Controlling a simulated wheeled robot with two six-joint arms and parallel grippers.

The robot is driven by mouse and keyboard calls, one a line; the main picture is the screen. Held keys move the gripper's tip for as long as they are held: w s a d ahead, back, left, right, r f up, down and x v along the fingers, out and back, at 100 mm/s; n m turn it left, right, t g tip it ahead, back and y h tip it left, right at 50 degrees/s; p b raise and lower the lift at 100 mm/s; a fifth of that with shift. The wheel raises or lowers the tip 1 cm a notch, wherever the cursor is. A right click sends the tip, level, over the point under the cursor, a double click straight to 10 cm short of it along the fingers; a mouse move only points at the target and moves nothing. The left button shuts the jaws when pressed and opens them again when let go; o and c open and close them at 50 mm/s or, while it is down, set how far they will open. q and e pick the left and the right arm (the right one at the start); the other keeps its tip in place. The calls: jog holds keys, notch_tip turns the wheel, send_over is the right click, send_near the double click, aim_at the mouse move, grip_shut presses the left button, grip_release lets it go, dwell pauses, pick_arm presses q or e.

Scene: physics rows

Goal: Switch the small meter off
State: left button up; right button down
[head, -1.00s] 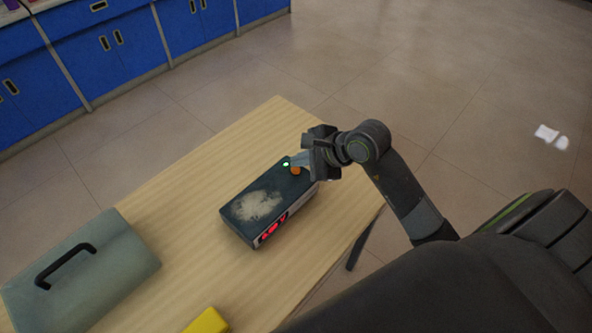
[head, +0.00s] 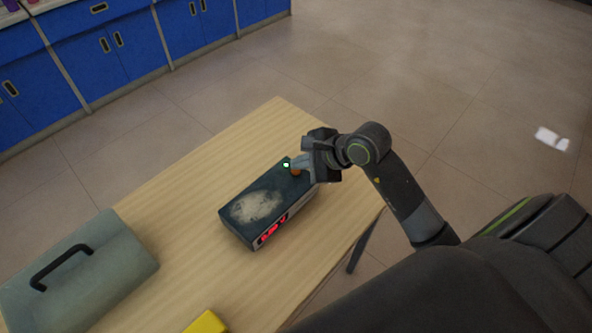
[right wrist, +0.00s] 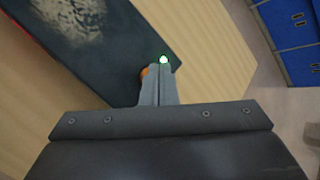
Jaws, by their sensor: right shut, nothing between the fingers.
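The small meter (head: 244,221) is a dark box lying on the wooden table, with a pale worn patch on top and red lit digits (head: 270,233) on its side face. A green light (head: 286,165) glows near its far corner, beside an orange button (head: 295,172) that is partly covered by my gripper. My right gripper (head: 299,163) is shut and empty, its fingertips at the orange button. In the right wrist view the fingers (right wrist: 160,80) hide most of the orange button (right wrist: 144,71), and the green light (right wrist: 163,59) shows just past the tips. Whether they touch is unclear. My left gripper is not seen.
A grey-green case with a black handle (head: 62,266) lies at the table's left. A yellow object (head: 206,322) is at the bottom edge. Bare table (head: 180,225) lies between the case and the meter. Blue cabinets (head: 130,50) stand beyond the floor.

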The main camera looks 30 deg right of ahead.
jog(key=shift+f, duration=0.2)
dwell(0.4)
jog(key=shift+r+p, duration=0.3)
jog(key=shift+r, duration=0.55)
notch_tip(320, 180, up, 6)
jog(key=p, duration=0.3)
jog(key=shift+a, duration=0.1)
dwell(0.4)
